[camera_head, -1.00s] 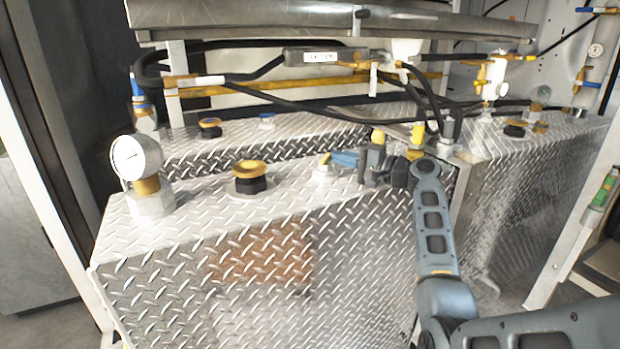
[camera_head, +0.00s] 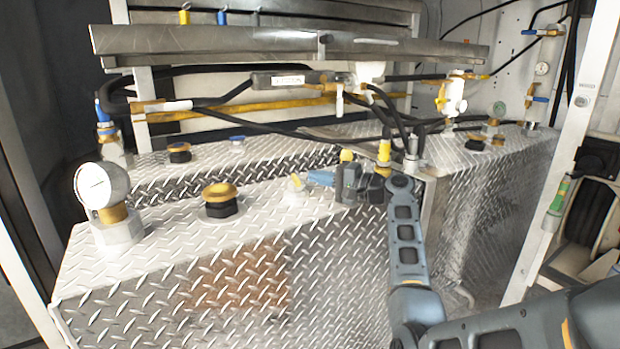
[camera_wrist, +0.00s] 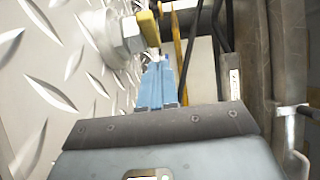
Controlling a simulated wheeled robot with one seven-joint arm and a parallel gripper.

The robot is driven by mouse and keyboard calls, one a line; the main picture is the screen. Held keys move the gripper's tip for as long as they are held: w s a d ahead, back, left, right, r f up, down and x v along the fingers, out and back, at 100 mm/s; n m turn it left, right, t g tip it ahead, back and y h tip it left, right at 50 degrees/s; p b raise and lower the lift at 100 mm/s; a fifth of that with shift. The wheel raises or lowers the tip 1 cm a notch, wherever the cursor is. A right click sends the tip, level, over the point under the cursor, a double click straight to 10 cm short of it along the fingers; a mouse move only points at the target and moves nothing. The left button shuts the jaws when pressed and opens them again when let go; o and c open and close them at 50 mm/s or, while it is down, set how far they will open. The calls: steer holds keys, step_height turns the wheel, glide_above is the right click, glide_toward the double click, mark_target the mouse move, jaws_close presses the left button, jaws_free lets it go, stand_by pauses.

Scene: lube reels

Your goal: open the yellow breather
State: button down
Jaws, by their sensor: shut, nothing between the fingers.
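A small metal fitting with a yellow handle (camera_head: 295,183) stands on top of the near diamond-plate tank. A wider yellow cap on a black base (camera_head: 219,192) sits further left on the same tank. Which of these two is the breather I cannot tell for sure. My gripper (camera_head: 314,178) is just right of the small fitting, its blue fingers pointing left towards it. In the wrist view the fingers (camera_wrist: 158,72) are together and empty. Whether they touch the fitting I cannot tell.
A white gauge (camera_head: 101,186) stands at the tank's left end. Yellow-topped fittings (camera_head: 384,151) and black hoses (camera_head: 385,108) crowd the area behind my gripper. A metal beam (camera_head: 240,45) runs above. The tank top between the yellow-topped cap and the small fitting is clear.

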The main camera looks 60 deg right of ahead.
steer(key=s, duration=0.4)
steer(key=shift+s+d, duration=0.15)
steer(key=shift+s, duration=0.25)
